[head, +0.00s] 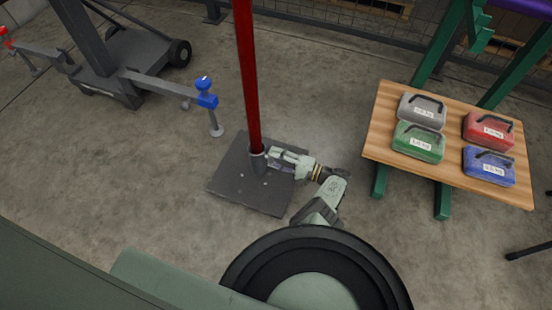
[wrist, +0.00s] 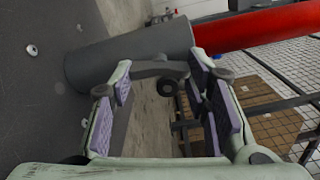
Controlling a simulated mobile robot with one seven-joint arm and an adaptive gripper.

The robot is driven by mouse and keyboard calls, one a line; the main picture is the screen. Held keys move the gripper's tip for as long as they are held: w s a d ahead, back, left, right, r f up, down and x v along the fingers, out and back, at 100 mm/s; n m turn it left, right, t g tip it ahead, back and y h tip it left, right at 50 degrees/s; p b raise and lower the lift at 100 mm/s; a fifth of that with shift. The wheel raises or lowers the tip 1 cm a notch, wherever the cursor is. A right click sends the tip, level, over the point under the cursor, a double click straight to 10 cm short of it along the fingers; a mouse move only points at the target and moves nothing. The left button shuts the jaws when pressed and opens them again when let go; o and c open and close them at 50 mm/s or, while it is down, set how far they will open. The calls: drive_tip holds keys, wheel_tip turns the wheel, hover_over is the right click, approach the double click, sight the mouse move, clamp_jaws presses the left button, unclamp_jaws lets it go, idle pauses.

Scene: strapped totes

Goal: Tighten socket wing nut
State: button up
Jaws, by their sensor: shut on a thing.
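A red pole (head: 247,80) stands upright in a grey socket (head: 258,163) on a dark square base plate (head: 236,177). In the wrist view the grey socket (wrist: 125,52) lies across the upper left and the red pole (wrist: 255,28) leaves it to the right. A dark grey wing nut (wrist: 158,70) shows at the socket's side. My gripper (head: 274,156) reaches the socket from the right. In the wrist view my gripper (wrist: 160,78) has its purple-padded fingers on either side of the wing nut, shut on it. Its thread is hidden.
A wooden-topped table (head: 375,140) at the right carries grey, green, red and blue weight cases. A wheeled grey stand (head: 130,65) with a blue-topped leg (head: 206,98) stands at the left.

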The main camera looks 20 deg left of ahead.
drive_tip(key=m, duration=2.1)
drive_tip(key=m+p, duration=0.1)
drive_tip(key=m, duration=0.9)
drive_tip(key=shift+s+m, duration=0.3)
drive_tip(key=shift+s, duration=0.1)
drive_tip(key=o, duration=1.2)
drive_tip(key=shift+c, duration=0.2)
